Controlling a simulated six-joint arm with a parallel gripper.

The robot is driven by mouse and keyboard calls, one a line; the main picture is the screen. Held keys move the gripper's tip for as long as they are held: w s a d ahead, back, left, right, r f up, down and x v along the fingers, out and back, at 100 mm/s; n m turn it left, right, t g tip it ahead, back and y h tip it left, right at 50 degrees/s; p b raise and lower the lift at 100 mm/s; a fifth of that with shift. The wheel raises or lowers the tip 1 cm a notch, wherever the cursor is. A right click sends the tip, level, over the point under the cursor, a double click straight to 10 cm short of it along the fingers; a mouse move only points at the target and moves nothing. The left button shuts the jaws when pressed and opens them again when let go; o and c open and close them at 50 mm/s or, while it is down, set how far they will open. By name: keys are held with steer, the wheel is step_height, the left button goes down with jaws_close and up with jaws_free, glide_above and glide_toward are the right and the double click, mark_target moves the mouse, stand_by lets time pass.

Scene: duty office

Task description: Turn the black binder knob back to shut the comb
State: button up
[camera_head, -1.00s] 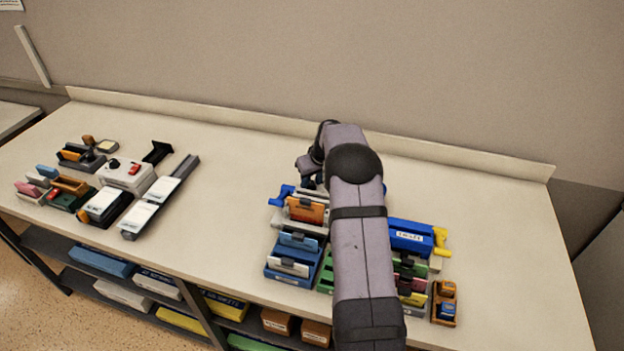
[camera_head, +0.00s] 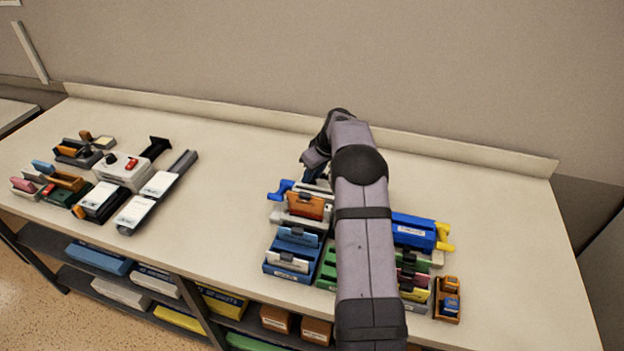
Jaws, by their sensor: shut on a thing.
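My gripper (camera_head: 319,176) is at the far side of the right-hand group on the bench, mostly hidden by my own wrist and arm. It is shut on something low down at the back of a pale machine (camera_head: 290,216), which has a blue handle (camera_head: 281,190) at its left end. The black binder knob cannot be made out apart from the dark gripper. The comb is not visible either. An orange card holder (camera_head: 306,206) stands on the near side of the machine.
A blue box (camera_head: 413,232) with a yellow handle (camera_head: 444,236) lies right of my arm. Blue trays (camera_head: 288,268) and an orange-brown holder (camera_head: 447,300) stand in front. A white box (camera_head: 124,171) with a black knob and red switch stands far left. The bench middle is clear.

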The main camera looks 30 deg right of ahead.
steer(key=shift+d+n+y, duration=0.15)
steer(key=shift+n+y, duration=0.35)
steer(key=shift+n, duration=0.7)
steer(key=shift+n+y+p, duration=0.4)
steer(key=shift+n+p, duration=0.05)
steer(key=shift+n, duration=0.65)
steer(key=shift+w+g, duration=0.1)
steer(key=shift+g, duration=0.2)
steer(key=o, duration=0.8)
steer(key=shift+d+r, duration=0.1)
steer(key=shift+b+v, duration=1.05)
steer(key=shift+v, duration=2.55)
